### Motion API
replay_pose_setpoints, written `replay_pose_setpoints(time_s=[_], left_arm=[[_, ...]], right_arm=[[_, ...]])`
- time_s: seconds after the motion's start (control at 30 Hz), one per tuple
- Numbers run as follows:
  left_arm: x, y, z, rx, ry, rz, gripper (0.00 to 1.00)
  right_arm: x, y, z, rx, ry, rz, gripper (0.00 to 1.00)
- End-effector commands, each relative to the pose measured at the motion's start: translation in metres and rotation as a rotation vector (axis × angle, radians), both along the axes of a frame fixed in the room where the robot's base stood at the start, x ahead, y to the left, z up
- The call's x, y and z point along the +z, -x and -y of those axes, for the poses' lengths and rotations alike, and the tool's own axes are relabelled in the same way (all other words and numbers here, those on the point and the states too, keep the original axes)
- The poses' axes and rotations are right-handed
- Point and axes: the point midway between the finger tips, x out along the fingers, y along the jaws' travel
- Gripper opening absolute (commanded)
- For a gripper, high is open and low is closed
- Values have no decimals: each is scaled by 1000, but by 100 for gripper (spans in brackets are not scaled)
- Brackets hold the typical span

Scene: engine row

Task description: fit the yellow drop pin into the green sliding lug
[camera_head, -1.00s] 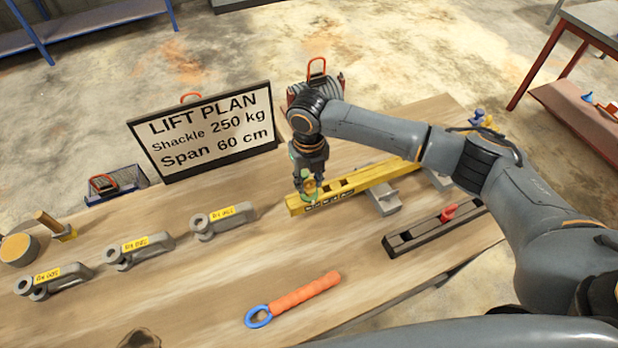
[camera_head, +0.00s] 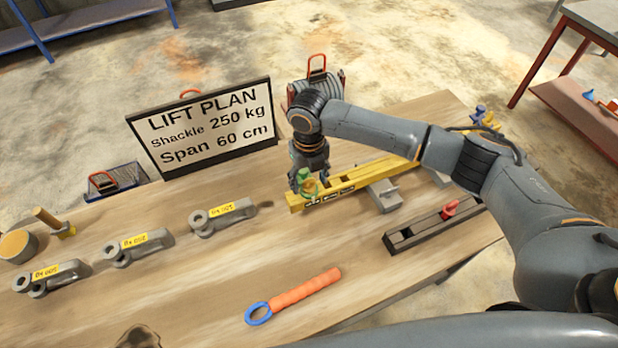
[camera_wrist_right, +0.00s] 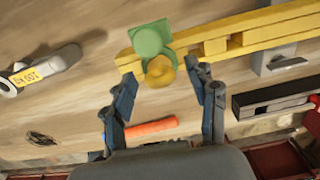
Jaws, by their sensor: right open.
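The green sliding lug (camera_head: 304,175) is on the left end of the yellow beam (camera_head: 357,180). It also shows in the right wrist view (camera_wrist_right: 150,38). The yellow drop pin (camera_head: 311,187) is at the lug, its rounded yellow head showing beside the green in the right wrist view (camera_wrist_right: 160,71). How deep the pin sits is hidden. My right gripper (camera_head: 308,168) is just above the lug and pin. In the right wrist view its fingers (camera_wrist_right: 164,80) are spread on either side of the pin head, with visible gaps. My left gripper is not in view.
A dark slotted bar with a red piece (camera_head: 450,208) lies to the right of the beam. Grey shackles (camera_head: 138,247) line the left side. An orange rod with a blue ring (camera_head: 305,291) lies in front. The lift plan sign (camera_head: 205,125) stands behind.

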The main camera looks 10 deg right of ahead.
Motion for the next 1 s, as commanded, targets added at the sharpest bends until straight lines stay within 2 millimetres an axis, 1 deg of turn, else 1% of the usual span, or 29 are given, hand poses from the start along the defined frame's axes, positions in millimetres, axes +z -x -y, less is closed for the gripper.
replay_pose_setpoints(time_s=[0.17,0.4,0.5,0.6,0.7,0.8,1.0], left_arm=[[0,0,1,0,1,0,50],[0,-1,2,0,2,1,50],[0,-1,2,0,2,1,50],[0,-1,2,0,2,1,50],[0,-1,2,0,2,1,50],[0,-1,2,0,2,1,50],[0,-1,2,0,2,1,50]], right_arm=[[23,-1,0,0,-3,4,58],[75,-1,-1,0,-2,5,58],[93,-1,-1,1,-2,6,58],[107,-1,-1,0,-2,4,58],[115,-1,-1,0,-1,2,58],[119,0,-1,0,-1,2,58],[119,0,-1,0,-1,2,58]])
